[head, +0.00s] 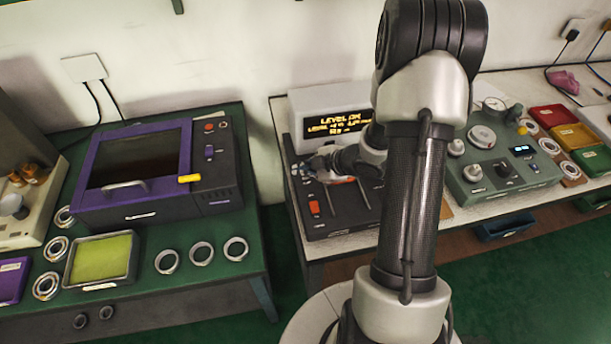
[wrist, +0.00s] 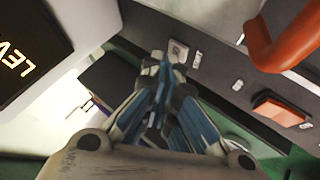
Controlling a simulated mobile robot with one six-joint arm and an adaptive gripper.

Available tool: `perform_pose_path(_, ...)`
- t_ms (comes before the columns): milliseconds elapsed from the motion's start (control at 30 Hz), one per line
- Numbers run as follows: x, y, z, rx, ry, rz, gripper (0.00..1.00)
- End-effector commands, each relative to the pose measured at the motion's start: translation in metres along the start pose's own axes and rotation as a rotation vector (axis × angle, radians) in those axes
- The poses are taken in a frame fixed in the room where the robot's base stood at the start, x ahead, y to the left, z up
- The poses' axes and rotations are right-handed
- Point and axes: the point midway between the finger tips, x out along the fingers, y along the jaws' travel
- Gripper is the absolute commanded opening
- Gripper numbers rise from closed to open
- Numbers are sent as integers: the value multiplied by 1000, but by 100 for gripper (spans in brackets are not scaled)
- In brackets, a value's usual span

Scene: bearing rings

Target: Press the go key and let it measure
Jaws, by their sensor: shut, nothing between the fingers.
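The measuring instrument has a black panel (head: 335,222) and a display (head: 338,124) with amber text; its top line reads "LEVEL OK" and the smaller lines are hard to read. The display's edge also shows in the wrist view (wrist: 18,62). My gripper (head: 318,168) is shut and empty, low over the panel's back left part. In the wrist view my gripper (wrist: 160,65) has its fingertips beside a small grey square key (wrist: 178,50). I cannot tell whether they touch it, or whether it is the go key.
An orange rocker switch (head: 314,208) and an orange handle (wrist: 280,45) are on the panel near my gripper. A purple-fronted machine (head: 140,175) stands on the left bench, with rings and a green-lined tray (head: 68,262) before it. A green-grey console (head: 500,175) stands to the right.

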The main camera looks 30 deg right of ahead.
Motion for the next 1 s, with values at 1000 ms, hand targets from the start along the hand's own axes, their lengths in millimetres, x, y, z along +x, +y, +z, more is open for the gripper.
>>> perform_pose_path(1000,4,-3,3,1,0,0,0)
